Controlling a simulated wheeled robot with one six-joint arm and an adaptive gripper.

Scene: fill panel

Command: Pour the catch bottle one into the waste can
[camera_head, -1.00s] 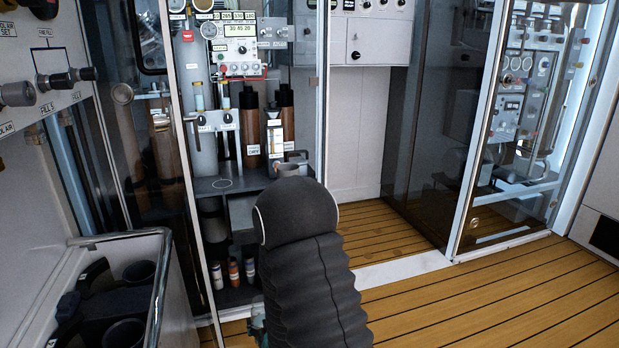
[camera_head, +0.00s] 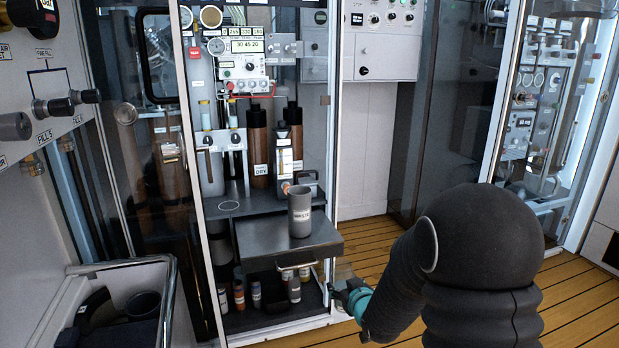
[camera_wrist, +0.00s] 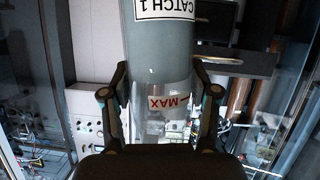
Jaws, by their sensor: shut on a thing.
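The catch bottle one (camera_wrist: 160,45), grey above with a clear section, fills the middle of the wrist view. Its CATCH 1 label (camera_wrist: 165,8) and red MAX mark (camera_wrist: 168,103) show. My gripper (camera_wrist: 162,90) is shut on the bottle around its clear section, one finger on each side. In the head view my gripper's teal part shows low, just right of the cabinet, and the bottle is hard to make out there. The waste can (camera_head: 300,212) is a grey upright cup with a label, standing left of and above my gripper, apart from it.
The waste can stands on a dark pulled-out shelf (camera_head: 262,238) with a front handle (camera_head: 296,266). Several small bottles (camera_head: 239,295) stand below it. Brown bottles (camera_head: 257,150) and a gauge panel stand behind. A glass-door frame (camera_head: 333,110) rises beside the opening. Wooden floor is clear at right.

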